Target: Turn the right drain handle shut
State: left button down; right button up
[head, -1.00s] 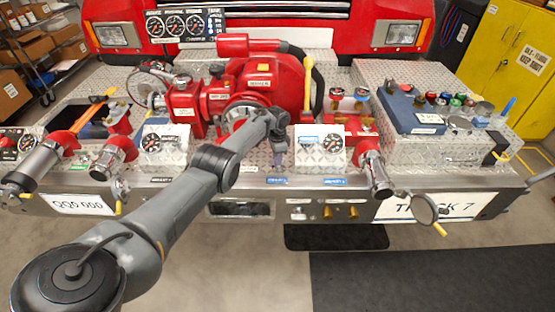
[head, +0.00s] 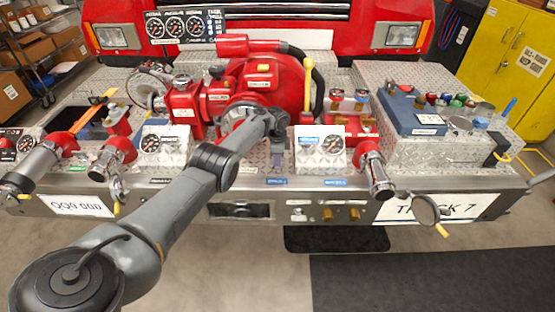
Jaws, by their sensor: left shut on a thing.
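My left gripper (head: 277,152) points down over the front of the metal bumper deck, just left of the right white gauge box. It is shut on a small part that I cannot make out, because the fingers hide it. Two small brass-coloured handles sit on the bumper's front face, a left one (head: 328,214) and a right one (head: 354,213). Their labels are too small to read, so I cannot tell whether the right one is the right drain handle. My left gripper is above and to the left of both. My right gripper is not in view.
The red pump (head: 262,85) stands behind my left gripper, with a yellow lever (head: 308,85) to its right. The right gauge box (head: 321,160) is close beside the gripper.

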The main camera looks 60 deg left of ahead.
pick_arm(q)
jog(key=c, duration=1.2)
grip_release()
jog(key=shift+o, duration=0.2)
notch_tip(320, 180, up, 11)
jog(key=p, duration=0.5)
jog(key=shift+f, duration=0.15)
jog(key=shift+f, duration=0.1)
